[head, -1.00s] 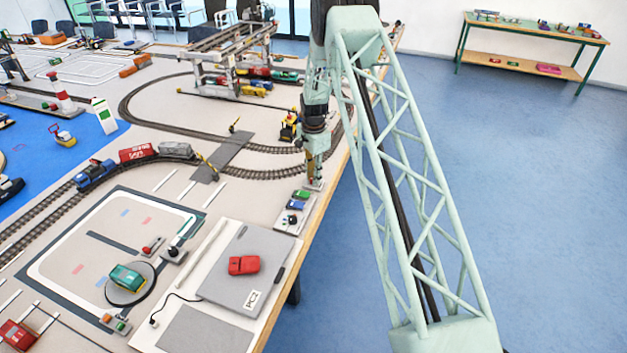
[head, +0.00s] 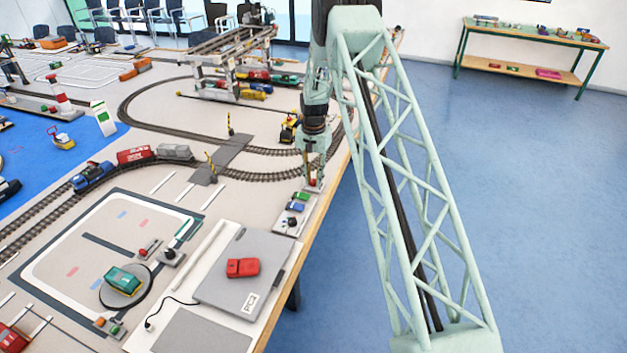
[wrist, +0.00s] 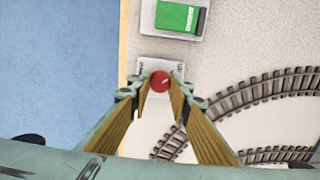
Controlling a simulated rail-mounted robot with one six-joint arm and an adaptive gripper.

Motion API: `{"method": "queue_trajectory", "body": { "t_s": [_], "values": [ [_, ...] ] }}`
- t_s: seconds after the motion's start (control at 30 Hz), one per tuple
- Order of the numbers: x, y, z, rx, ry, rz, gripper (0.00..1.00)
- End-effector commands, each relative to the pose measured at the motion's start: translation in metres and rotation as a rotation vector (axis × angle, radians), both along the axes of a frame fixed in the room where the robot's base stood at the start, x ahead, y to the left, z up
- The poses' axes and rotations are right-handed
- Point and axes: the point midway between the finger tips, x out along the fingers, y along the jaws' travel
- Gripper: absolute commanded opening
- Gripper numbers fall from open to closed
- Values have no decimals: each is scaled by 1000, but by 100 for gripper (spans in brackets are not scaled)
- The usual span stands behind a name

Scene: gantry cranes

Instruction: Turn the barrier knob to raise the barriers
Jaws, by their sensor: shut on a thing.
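The barrier knob (wrist: 160,82) is red and round with a pale mark, on a small white plate (wrist: 147,68) near the table's edge. My gripper (wrist: 161,88) is shut on the knob, with a finger on each side of it in the wrist view. In the head view my gripper (head: 313,182) points down at the table's right edge; the fingers mostly hide the knob there. Two yellow-and-black barriers stand at the track crossing: the far barrier (head: 229,124) is close to upright, and the near barrier (head: 211,163) is raised at a steep tilt.
A panel with a green block (head: 300,196) and a blue block (head: 295,206) lies just in front of my gripper. A yellow-and-black toy vehicle (head: 290,128) stands behind it to the left. Curved rails (wrist: 250,95) run close by. A gantry crane (head: 225,60) stands farther back.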

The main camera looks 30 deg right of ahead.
Motion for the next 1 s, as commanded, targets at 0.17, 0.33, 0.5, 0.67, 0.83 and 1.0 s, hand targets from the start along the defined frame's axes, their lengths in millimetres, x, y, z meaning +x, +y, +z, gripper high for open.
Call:
{"method": "queue_trajectory", "body": {
  "t_s": [0.17, 0.33, 0.5, 0.67, 0.83, 1.0],
  "values": [
    [0, 0, 0, 1, 1, 17, 8],
    [0, 0, 0, 1, 1, 17, 8],
    [0, 0, 0, 1, 1, 17, 21],
    [0, 0, 0, 0, 0, 16, 32],
    [0, 0, 0, 0, 0, 16, 32],
    [0, 0, 1, 0, 0, 16, 32]
  ]
}}
